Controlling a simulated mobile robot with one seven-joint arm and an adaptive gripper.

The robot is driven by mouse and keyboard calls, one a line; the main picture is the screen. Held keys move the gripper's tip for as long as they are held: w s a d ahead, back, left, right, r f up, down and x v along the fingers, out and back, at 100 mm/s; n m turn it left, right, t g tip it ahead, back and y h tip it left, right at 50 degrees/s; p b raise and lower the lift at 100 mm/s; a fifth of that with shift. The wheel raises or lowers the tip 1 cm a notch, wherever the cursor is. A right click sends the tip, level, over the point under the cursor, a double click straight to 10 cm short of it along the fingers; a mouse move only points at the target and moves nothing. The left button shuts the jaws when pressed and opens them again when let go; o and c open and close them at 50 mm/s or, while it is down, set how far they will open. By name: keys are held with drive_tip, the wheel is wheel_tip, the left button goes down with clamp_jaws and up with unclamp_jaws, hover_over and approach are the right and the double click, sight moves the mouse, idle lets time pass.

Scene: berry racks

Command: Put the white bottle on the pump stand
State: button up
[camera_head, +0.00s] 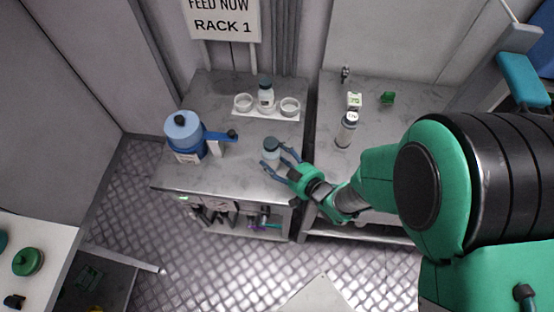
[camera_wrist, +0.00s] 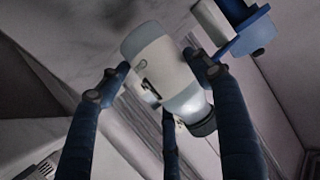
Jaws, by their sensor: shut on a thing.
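My gripper (camera_head: 281,160) is over the front right part of the left metal table. Its dark blue fingers are shut on a white bottle (camera_head: 271,147). In the wrist view the bottle (camera_wrist: 160,62) lies between the fingers, with a dark cap at its lower right. I cannot tell whether its base touches the table. A white stand (camera_head: 265,115) with round holders is at the back of this table. Its two outer holders look empty, and a bottle with a dark cap (camera_head: 265,95) is in the middle. I cannot tell if this is the pump stand.
A blue jug-like device (camera_head: 183,130) with a blue arm stands left of my gripper. The right table holds a grey-capped bottle (camera_head: 346,130), a small white box (camera_head: 354,100) and a green piece (camera_head: 387,97). A narrow gap separates the tables.

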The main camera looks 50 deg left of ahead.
sight(278, 151)
drive_tip(key=shift+f, duration=0.75)
drive_tip(key=shift+f, duration=0.15)
drive_tip(key=o, duration=1.6)
drive_tip(key=shift+c, duration=0.2)
drive_tip(key=shift+r, duration=0.2)
drive_tip(key=v, duration=0.3)
drive_tip(key=shift+r+p, duration=0.35)
drive_tip(key=shift+r, duration=0.1)
wheel_tip(278, 151, up, 5)
drive_tip(key=shift+f+p, duration=0.1)
drive_tip(key=shift+p, duration=0.5)
drive_tip(key=shift+r, duration=0.6)
drive_tip(key=shift+w, duration=0.1)
